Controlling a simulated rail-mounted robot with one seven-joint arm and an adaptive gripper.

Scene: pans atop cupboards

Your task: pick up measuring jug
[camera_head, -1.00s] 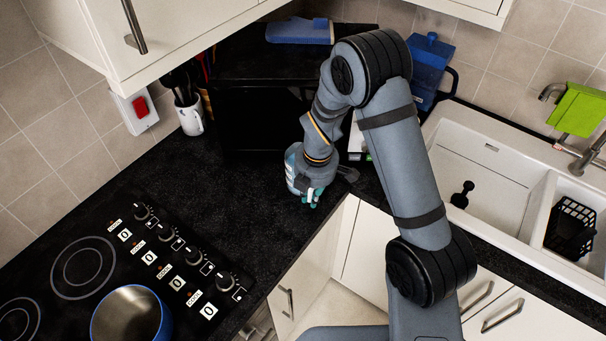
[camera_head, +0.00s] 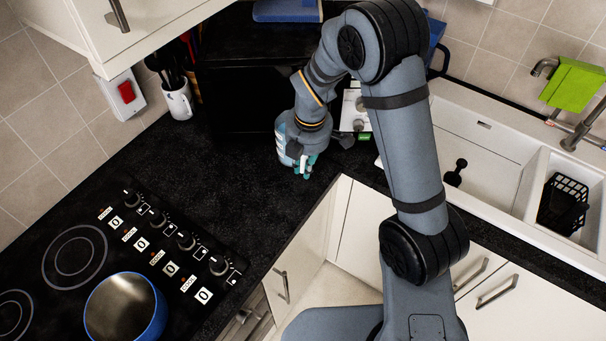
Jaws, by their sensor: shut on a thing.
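The measuring jug (camera_head: 281,137) is a pale, see-through bluish vessel at the corner of the black worktop, in front of the black microwave-like box. My gripper (camera_head: 305,165) is at the jug, with its teal-tipped fingers pointing down toward the worktop. It is shut on the jug. My gripper and wrist hide most of the jug. I cannot tell whether the jug touches the worktop.
A blue-rimmed pan (camera_head: 124,308) stands on the black hob (camera_head: 75,258) at lower left. A white mug with utensils (camera_head: 178,102) stands by the wall. A white sink (camera_head: 470,140) lies right. The worktop (camera_head: 225,190) between hob and gripper is clear.

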